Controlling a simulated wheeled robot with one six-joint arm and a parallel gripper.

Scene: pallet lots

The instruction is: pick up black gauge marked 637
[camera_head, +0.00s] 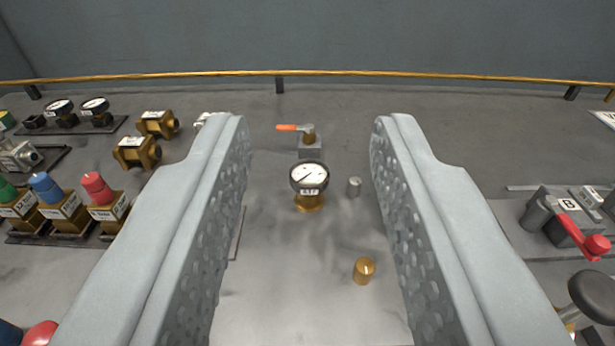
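A gauge (309,179) with a black rim, a white dial and a brass base stands upright on the grey surface, near the middle of the view. Its small label cannot be read with certainty. My gripper (310,125) is open, with one finger on each side of the gauge in the picture. Neither finger touches it, and nothing is held. Two more black gauges with white dials, a left one (60,110) and a right one (96,108), stand on a dark strip at the far left. Their labels are too small to read.
Behind the gauge is an orange-handled valve (298,129) on a grey block. Brass fittings (137,151) and coloured-cap parts (104,198) are left; a red-lever block (570,222) is right. A yellow rail (400,72) runs behind.

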